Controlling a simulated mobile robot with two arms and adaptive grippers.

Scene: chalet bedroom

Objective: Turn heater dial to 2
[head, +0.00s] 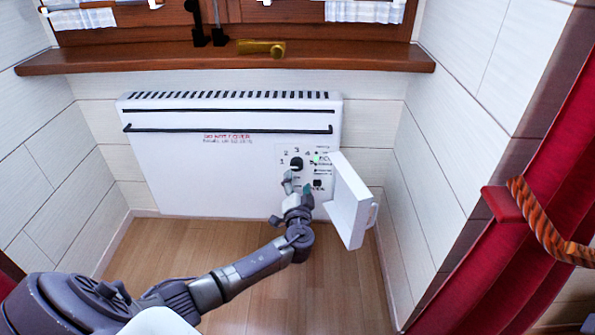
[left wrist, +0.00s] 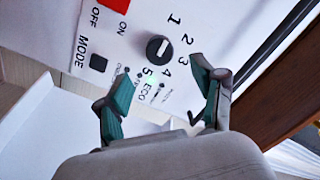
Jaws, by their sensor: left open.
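The white heater (head: 215,175) hangs on the wall below the window sill. Its black round dial (head: 296,163) sits on the control panel and also shows in the left wrist view (left wrist: 157,48), ringed by the numbers 1 to 5. A pale mark on the dial slants toward the 1–2 side; I cannot tell the exact setting. My left gripper (head: 297,187) is open just below the dial. In the left wrist view its two teal-padded fingers (left wrist: 159,72) are spread apart, with the dial beyond the gap between them, and nothing is held. My right gripper is not in view.
The heater's white cover flap (head: 348,203) stands open just right of my left gripper. A MODE button (left wrist: 98,63) and a red ON/OFF switch (left wrist: 117,4) are near the dial. The wooden sill (head: 160,58) is above. A red curtain (head: 500,255) hangs at right.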

